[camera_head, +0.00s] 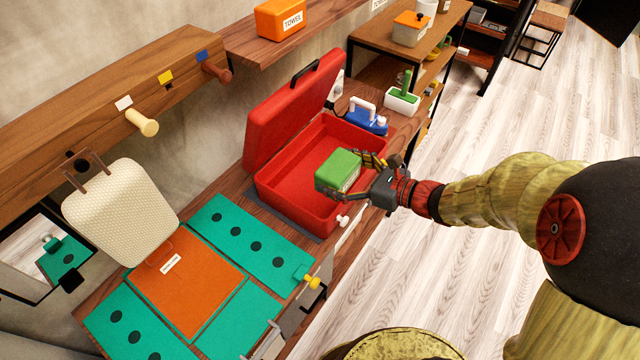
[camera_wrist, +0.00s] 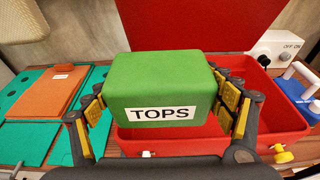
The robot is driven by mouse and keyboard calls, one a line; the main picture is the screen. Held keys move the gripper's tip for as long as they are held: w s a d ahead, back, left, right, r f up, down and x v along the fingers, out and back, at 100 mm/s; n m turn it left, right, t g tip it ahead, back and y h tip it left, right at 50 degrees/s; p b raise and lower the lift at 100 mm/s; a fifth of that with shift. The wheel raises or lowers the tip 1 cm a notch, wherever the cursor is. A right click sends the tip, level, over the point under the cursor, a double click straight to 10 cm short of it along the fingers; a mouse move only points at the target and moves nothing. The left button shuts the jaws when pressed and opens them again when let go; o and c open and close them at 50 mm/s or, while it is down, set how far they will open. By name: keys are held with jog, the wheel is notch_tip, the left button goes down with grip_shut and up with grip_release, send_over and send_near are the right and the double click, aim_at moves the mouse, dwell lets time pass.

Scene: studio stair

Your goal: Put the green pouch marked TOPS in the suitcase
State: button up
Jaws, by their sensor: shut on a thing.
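The green pouch (camera_head: 338,170) is a box-shaped block with a white label. In the wrist view the pouch (camera_wrist: 160,82) shows the word TOPS on its near face. My gripper (camera_head: 366,178) is shut on it, with yellow-padded fingers on both its sides in the wrist view (camera_wrist: 165,108). The red suitcase (camera_head: 290,207) stands open on the wooden counter, its lid raised at the back left. The pouch is over the suitcase's opening, toward its near right side. I cannot tell whether it touches the suitcase floor. The part of the suitcase behind the pouch and gripper is hidden.
Left of the suitcase lie teal panels (camera_head: 235,232) and an orange folder (camera_head: 190,285). A cream bag (camera_head: 120,210) hangs from a wall rail. A blue iron (camera_head: 367,118) and a white planter (camera_head: 402,101) stand to the right. An orange TOWEL box (camera_head: 279,18) sits on the shelf above.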

jog(key=w+a+f+b, duration=0.4)
jog(key=w+f, duration=0.1)
jog(key=f, duration=0.4)
jog(key=shift+a+f+b, duration=0.15)
jog(key=shift+f+b, duration=0.15)
jog(key=shift+f, duration=0.05)
jog(key=shift+w, duration=0.1)
jog(key=shift+f+b, duration=0.35)
jog(key=shift+f, duration=0.1)
jog(key=shift+f, duration=0.2)
jog(key=o, duration=1.2)
jog(key=shift+o, duration=0.5)
jog(key=shift+f, duration=0.15)
